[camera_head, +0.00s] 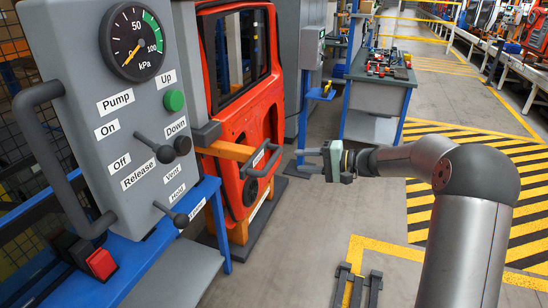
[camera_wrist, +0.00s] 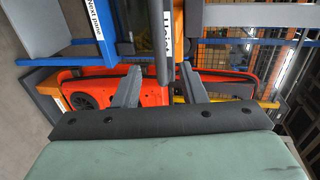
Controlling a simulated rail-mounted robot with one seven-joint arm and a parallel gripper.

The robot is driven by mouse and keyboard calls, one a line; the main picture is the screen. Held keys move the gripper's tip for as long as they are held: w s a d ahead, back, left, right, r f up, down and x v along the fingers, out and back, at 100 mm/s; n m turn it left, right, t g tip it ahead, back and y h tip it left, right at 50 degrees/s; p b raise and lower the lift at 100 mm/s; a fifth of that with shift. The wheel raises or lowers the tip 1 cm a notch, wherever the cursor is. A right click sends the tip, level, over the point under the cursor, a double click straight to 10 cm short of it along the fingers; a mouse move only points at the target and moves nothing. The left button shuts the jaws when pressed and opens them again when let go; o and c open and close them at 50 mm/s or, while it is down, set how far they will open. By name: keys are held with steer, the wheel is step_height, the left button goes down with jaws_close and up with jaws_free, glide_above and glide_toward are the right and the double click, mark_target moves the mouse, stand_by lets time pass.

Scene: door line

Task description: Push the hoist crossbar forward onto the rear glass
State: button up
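An orange bar (camera_head: 225,149) reaches right from the control panel and carries a grey handle (camera_head: 262,158). In the wrist view its "Hoist" label (camera_wrist: 167,30) shows beside the dark handle bar (camera_wrist: 161,50); I take this as the hoist crossbar. My gripper (camera_head: 299,161) is a little right of the handle, apart from it. In the wrist view my gripper (camera_wrist: 158,82) is open, and the handle bar lines up between its fingers. The orange door (camera_head: 255,105) stands behind the bar, with a dark window area (camera_head: 240,48). I cannot tell which pane is the rear glass.
The grey control panel (camera_head: 90,120) with gauge, levers and buttons is at the left, above a blue frame (camera_head: 140,255). A bench (camera_head: 378,85) with tools stands behind.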

mark_target(272, 160)
steer(key=p+x, duration=0.2)
steer(key=x, duration=0.8)
steer(key=shift+a, duration=0.25)
jaws_close()
steer(key=shift+w+f, duration=0.1)
